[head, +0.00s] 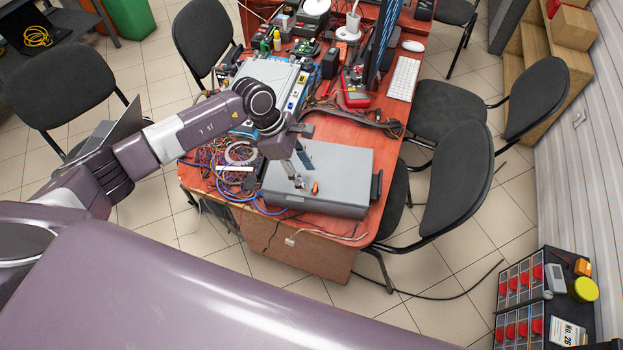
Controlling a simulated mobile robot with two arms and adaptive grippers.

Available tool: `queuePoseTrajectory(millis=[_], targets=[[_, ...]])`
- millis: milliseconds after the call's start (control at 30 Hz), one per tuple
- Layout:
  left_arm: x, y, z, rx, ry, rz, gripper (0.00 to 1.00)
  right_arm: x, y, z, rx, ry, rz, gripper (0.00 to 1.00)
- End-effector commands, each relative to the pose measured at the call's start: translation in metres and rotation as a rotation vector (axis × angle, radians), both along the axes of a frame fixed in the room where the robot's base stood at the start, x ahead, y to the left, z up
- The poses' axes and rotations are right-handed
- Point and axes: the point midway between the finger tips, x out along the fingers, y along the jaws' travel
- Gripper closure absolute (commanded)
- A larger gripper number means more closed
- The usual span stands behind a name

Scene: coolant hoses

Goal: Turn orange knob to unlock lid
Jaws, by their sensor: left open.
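A grey box with a flat lid (338,165) sits on the near end of the red-brown table. A small orange knob (315,188) shows on top of the box near its front edge. My left gripper (297,182) hangs over the box's left part, just left of the knob in the picture, and is open with nothing seen between its fingers. I cannot tell how far its fingertips are above the lid. My right gripper is not in view.
Tangled coloured wires (225,165) lie left of the box. A multimeter (355,90), a white keyboard (403,78) and other electronics crowd the table (388,150) behind. Black chairs (455,190) stand close on the right. A drawer unit (520,295) is at lower right.

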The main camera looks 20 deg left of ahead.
Motion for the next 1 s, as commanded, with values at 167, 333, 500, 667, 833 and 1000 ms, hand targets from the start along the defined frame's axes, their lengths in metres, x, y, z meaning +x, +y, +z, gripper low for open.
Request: queuePoseTrajectory(millis=[167,333,500,667,833,1000], targets=[[0.001,-0.012,-0.023,-0.002,0.003,0.002,0.58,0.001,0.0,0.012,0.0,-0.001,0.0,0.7],[0.002,-0.017,-0.037,-0.003,0.0,0.001,0.58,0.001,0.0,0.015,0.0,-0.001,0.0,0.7],[0.002,-0.017,-0.04,-0.002,-0.001,0.001,0.58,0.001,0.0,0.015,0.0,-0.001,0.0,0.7],[0.002,-0.017,-0.04,-0.003,-0.001,0.001,0.6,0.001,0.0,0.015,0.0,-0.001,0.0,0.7],[0.002,-0.017,-0.04,-0.003,-0.001,0.001,0.79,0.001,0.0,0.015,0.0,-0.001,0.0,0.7],[0.003,-0.017,-0.04,-0.003,-0.001,0.001,0.98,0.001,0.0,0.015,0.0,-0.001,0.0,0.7]])
